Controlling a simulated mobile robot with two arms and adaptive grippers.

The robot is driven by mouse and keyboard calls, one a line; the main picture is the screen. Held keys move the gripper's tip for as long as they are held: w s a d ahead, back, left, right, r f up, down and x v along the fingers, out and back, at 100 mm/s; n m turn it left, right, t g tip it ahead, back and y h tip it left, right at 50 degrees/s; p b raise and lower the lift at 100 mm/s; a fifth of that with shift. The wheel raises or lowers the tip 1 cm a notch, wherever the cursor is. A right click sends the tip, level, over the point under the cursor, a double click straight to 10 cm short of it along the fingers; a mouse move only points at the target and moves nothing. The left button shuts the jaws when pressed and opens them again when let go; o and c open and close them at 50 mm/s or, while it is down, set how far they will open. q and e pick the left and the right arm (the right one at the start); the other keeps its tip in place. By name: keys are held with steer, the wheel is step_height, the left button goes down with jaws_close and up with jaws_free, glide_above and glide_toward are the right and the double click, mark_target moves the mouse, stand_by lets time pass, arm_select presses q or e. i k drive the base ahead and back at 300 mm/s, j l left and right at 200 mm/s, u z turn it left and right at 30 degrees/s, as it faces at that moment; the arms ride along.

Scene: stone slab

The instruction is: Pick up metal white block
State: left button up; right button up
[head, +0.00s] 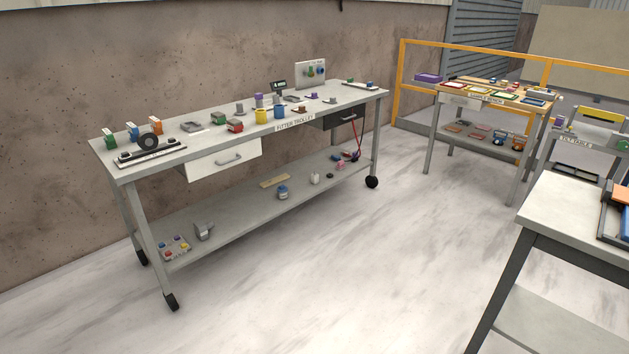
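I cannot surely tell which item is the metal white block. A small whitish piece (314,178) sits on the lower shelf (240,205) of the fitter trolley, right of a small blue item (283,192). A grey metal-looking piece (203,231) stands near the left end of the same shelf. On the trolley's top (215,150) are several small coloured and grey items, too small to make out well. Neither of my grippers is in view.
The trolley's white drawer (225,158) stands pulled out. A workbench (490,95) stands beyond it by a yellow rail (470,53). A pale table (580,215) is close at the right. The floor (370,260) between is clear. A wall (130,60) runs behind the trolley.

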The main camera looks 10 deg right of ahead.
mark_target(314, 177)
steer(key=i+l+z, duration=0.4)
steer(key=i+z, duration=0.2)
steer(key=i, duration=0.2)
steer(key=i+l+z, duration=0.1)
steer(key=i+z, duration=0.3)
steer(key=i, duration=1.65)
